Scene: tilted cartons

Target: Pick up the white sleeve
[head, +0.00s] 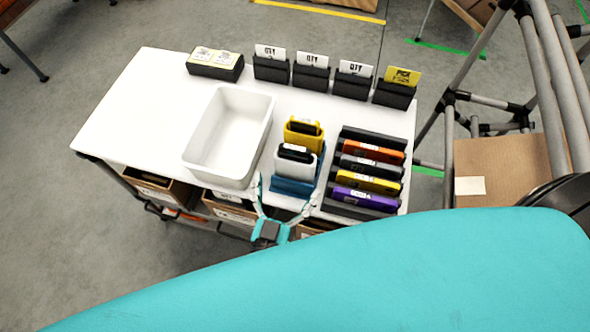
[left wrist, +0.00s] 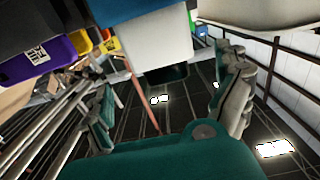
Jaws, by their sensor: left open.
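The white sleeve (head: 293,168), with a dark insert showing at its top, stands in the front place of a blue stand (head: 309,184). In the left wrist view the white sleeve (left wrist: 157,48) shows large, below the blue stand (left wrist: 128,10). My left gripper (head: 288,188) is open at the table's front edge, its fingers spread on either side of the stand's front. In the left wrist view my left gripper (left wrist: 165,92) has the sleeve between its fingers in the picture, with no contact seen. My right gripper is out of view.
A yellow sleeve (head: 302,133) stands behind the white one. A white bin (head: 263,124) stands left; a black rack (head: 346,131) with orange, yellow and purple sleeves stands right. Card holders (head: 311,76) line the back. Cartons (head: 160,188) sit below the tabletop. The table's left end (head: 140,110) is clear.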

